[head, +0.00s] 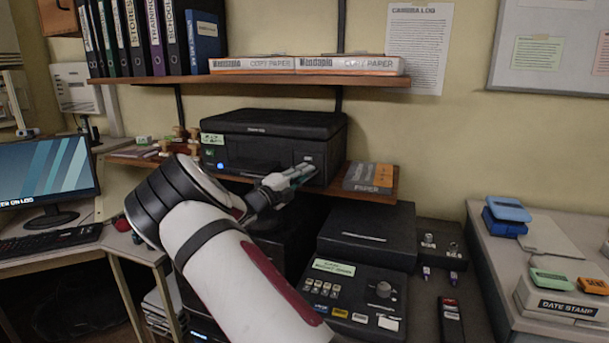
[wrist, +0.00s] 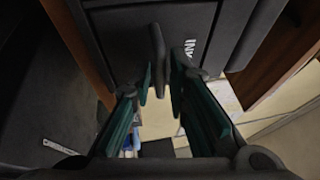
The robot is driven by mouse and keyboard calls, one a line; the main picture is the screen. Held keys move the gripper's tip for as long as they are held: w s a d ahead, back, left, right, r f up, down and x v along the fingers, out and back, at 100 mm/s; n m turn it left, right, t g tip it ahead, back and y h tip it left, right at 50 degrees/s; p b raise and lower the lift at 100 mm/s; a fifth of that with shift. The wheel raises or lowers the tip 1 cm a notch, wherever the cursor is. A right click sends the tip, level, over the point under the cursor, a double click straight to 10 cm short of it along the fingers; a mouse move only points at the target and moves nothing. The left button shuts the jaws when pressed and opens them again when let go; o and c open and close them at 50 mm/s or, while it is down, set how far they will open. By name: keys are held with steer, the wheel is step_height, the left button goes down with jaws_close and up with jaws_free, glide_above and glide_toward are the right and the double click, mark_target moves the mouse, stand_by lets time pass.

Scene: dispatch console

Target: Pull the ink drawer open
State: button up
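The black printer (head: 262,140) stands on the wooden wall shelf. The front of the ink drawer (wrist: 130,40), marked INK, fills the top middle of the wrist view and looks closed. Its dark upright handle (wrist: 157,45) sticks out towards my gripper (wrist: 161,82). The fingers are apart, one on each side of the handle, with a small gap visible on both sides. In the head view my gripper (head: 293,176) is at the printer's lower right front, and it covers most of the drawer there.
Copy paper (head: 370,177) lies on the shelf right of the printer. An upper shelf (head: 250,79) with binders and paper packs runs above it. A control console (head: 352,300) and a black box (head: 367,235) stand below. Stamps (head: 181,135) stand left of the printer.

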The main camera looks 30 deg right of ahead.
steer(key=shift+d, duration=0.25)
jaws_close()
steer(key=s+a+p, duration=0.7)
steer(key=s+a, duration=0.2)
steer(key=a, duration=0.3)
